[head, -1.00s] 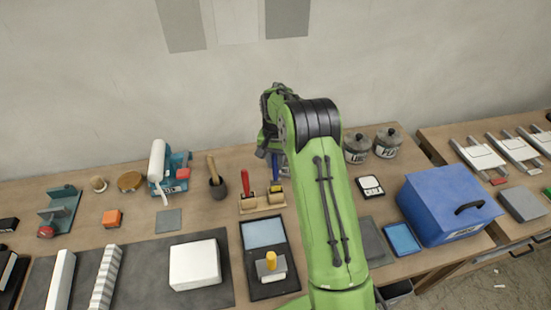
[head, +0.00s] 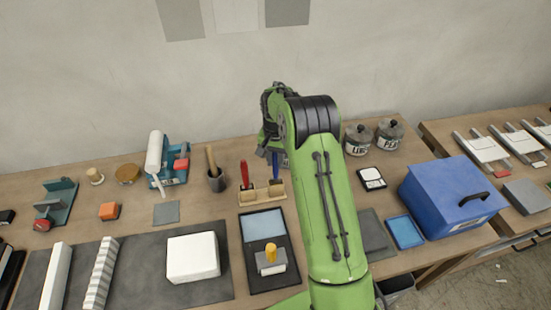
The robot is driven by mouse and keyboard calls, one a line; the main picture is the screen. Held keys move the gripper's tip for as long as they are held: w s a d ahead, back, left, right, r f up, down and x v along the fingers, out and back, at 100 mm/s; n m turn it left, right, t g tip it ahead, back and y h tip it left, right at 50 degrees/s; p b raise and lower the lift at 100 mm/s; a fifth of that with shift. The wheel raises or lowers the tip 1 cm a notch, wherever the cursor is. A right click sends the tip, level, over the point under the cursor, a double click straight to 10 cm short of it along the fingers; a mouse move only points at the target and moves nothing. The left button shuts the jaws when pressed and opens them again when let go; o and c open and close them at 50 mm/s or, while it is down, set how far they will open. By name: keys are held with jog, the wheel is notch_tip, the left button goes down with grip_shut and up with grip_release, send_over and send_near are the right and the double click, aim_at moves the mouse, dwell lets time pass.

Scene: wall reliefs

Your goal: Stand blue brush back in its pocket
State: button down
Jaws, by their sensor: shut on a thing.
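The blue brush (head: 276,167) is upright at the right part of a small wooden rack (head: 262,196). Its lower end meets the rack; I cannot tell how deep it sits in the pocket. A red brush (head: 245,174) stands in the left part of the same rack. My gripper (head: 273,153) is at the top of the blue brush and shut on it, pointing down. The arm partly hides the fingers and the area just right of the rack.
Two lidded jars (head: 357,140) and a blue box (head: 449,200) are to the right. The wall rises behind.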

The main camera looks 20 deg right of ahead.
jog(key=shift+f+b, duration=0.75)
jog(key=shift+f, duration=0.45)
jog(key=shift+c, duration=1.9)
grip_release()
jog(key=shift+r, duration=0.1)
jog(key=shift+r+p, duration=2.85)
jog(key=shift+r, duration=1.15)
